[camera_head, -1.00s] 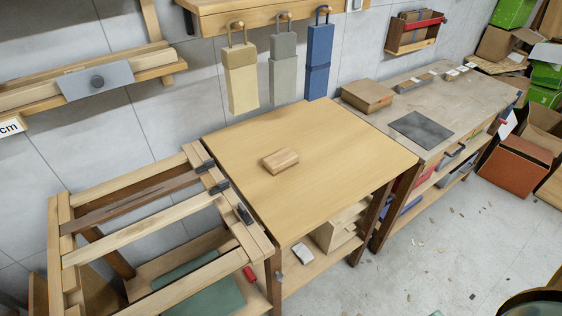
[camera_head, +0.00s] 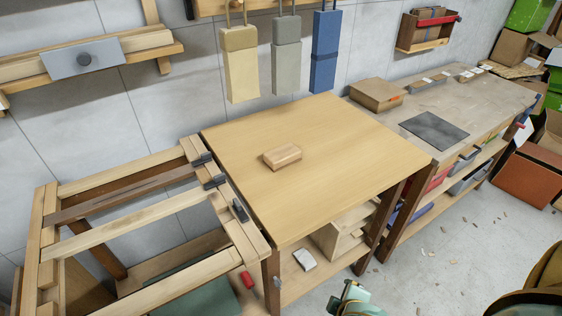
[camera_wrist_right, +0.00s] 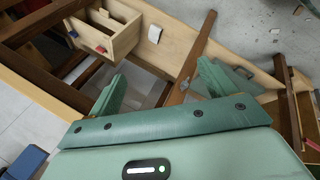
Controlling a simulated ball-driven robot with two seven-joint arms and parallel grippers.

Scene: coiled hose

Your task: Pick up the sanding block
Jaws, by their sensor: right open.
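The sanding block, a light wooden block (camera_head: 283,157), lies flat on the bare wooden tabletop (camera_head: 330,125), left of its middle. My right gripper (camera_head: 352,299) shows partly at the bottom edge of the head view, below and in front of the table, well apart from the block. In the right wrist view the right gripper (camera_wrist_right: 162,88) has its two green fingers spread, with nothing between them. The block cannot be made out in that view. My left gripper is not in view.
A slatted wooden frame with dark clamps (camera_head: 214,181) stands at the table's left. A grey bench (camera_head: 465,95) with a cardboard box (camera_head: 377,94) adjoins on the right. Sanding-belt-like strips (camera_head: 240,65) hang behind. The tabletop around the block is clear.

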